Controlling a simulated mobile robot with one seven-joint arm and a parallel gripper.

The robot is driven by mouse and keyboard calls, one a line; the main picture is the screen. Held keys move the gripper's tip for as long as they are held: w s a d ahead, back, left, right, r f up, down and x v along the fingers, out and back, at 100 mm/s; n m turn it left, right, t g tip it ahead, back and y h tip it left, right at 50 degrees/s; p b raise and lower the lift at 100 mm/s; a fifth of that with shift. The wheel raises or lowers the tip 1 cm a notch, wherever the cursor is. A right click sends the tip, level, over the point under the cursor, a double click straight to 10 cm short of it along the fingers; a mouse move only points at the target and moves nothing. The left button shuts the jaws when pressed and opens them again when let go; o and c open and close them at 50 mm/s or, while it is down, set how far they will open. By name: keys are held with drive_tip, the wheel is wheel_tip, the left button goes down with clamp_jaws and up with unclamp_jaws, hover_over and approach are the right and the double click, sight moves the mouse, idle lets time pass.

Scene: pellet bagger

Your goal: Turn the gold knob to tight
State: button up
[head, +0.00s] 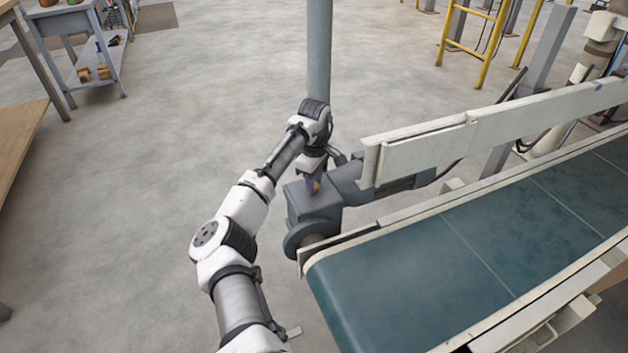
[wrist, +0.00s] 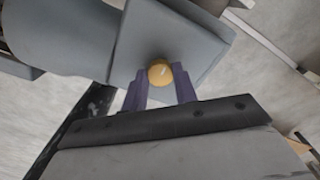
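The gold knob (wrist: 160,73) is a small round knob on the face of a grey box-shaped housing (wrist: 190,40) in the wrist view. The two dark purple fingers of my gripper (wrist: 160,88) stand apart, with their tips on either side of the knob. I cannot tell whether they touch it. In the head view, my gripper (head: 313,185) points down over the housing (head: 303,200) beside the conveyor, and only a bit of the gold knob (head: 317,186) shows by the fingers. The knob's setting marks are not readable.
The green conveyor belt (head: 450,260) with its pale side rails lies to the right. A grey post (head: 319,50) rises behind the housing. A dark motor (head: 385,182) joins the housing on the right. Open floor (head: 150,150) lies to the left, with a metal cart (head: 90,55) further back.

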drive_tip(key=shift+c, duration=1.1)
